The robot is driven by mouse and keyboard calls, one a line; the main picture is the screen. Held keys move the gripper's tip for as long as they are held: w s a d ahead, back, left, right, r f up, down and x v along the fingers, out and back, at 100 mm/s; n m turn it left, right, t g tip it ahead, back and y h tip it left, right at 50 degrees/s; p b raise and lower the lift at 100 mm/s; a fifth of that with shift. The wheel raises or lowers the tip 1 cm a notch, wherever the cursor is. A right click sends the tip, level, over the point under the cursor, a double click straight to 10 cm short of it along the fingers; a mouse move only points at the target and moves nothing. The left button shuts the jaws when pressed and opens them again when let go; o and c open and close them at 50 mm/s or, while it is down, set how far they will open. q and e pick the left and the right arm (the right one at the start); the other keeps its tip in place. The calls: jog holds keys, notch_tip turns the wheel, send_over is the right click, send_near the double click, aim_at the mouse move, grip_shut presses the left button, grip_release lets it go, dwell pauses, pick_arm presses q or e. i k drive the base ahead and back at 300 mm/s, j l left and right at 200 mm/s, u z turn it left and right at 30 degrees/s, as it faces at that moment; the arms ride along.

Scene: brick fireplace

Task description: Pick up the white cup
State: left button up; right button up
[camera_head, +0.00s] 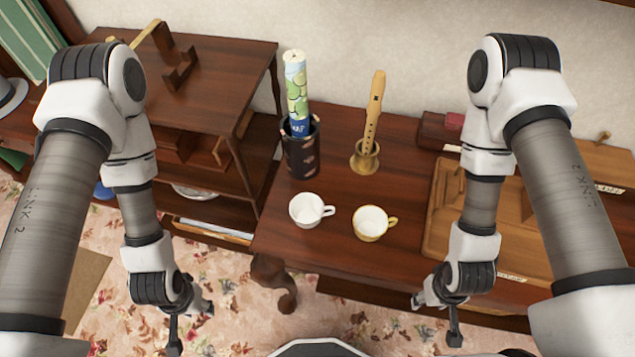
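A white cup (307,211) stands upright on the dark wooden table (330,262), near its left front part, with its handle to the right. A second cup (371,223), white inside with a yellowish handle and rim, stands just to its right. My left gripper (186,335) hangs in front of the table over the carpet, left of and below the white cup in the picture. My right gripper (440,318) is at the front right, apart from both cups. Both grippers point down and are seen from above, and I see nothing held in them.
Behind the cups stand a dark patterned holder (301,155) with a tall colourful roll (296,85) and a wooden recorder (373,110) in a small stand (364,160). A wooden box (440,225) lies to the right. A shelf unit (200,95) stands left.

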aim_at(307, 209)
jog(key=k+l+z, duration=0.1)
jog(key=l, duration=0.3)
jog(key=k+l+z, duration=0.15)
jog(key=l, duration=0.25)
jog(key=l+z, duration=0.1)
jog(key=l, duration=0.25)
